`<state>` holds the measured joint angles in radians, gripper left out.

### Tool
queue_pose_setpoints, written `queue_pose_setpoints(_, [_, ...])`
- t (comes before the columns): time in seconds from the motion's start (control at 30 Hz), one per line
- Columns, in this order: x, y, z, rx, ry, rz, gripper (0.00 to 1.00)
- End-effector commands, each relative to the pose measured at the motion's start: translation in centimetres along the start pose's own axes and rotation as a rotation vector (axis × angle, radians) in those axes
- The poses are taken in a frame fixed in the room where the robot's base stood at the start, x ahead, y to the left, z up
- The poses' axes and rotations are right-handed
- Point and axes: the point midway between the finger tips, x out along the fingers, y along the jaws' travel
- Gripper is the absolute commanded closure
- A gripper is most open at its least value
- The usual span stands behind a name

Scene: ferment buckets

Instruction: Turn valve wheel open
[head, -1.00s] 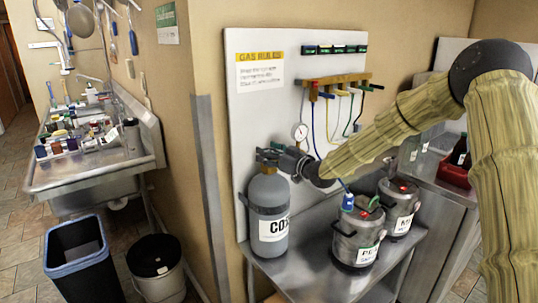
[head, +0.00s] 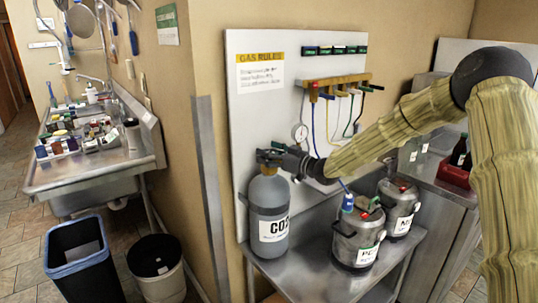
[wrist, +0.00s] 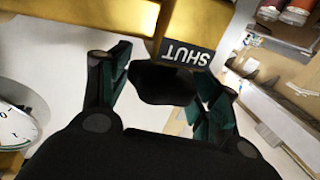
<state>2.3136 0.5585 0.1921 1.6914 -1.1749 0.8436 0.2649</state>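The grey CO2 cylinder (head: 268,215) stands upright on the steel bench against the white panel. My gripper (head: 270,157) is at the cylinder's top and hides the valve there in the head view. In the wrist view, the two fingers of my gripper (wrist: 162,78) are spread on either side of a dark rounded thing (wrist: 162,84), which looks like the valve wheel. A pale gap shows beside the left finger. The right finger is very close to the dark thing; contact cannot be told. A SHUT label (wrist: 187,53) shows upside down just behind it.
A gauge (head: 300,132) is on the panel to the right of the cylinder; its dial fills the wrist view's left edge. Two steel kegs (head: 357,235) (head: 399,208) stand right of the cylinder. Coloured hoses hang from a manifold (head: 335,85) above. A sink (head: 95,165) is at left.

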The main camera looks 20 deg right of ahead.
Motion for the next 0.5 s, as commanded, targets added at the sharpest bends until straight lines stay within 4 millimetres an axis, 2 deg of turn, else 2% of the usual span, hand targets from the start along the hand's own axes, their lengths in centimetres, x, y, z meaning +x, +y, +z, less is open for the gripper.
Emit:
queue_pose_setpoints(0.37, [-0.05, -0.09, 0.17, 0.001, -0.002, -0.001, 0.24])
queue_pose_setpoints(0.5, [-0.81, -0.04, 0.10, 0.001, -0.002, 0.000, 0.24])
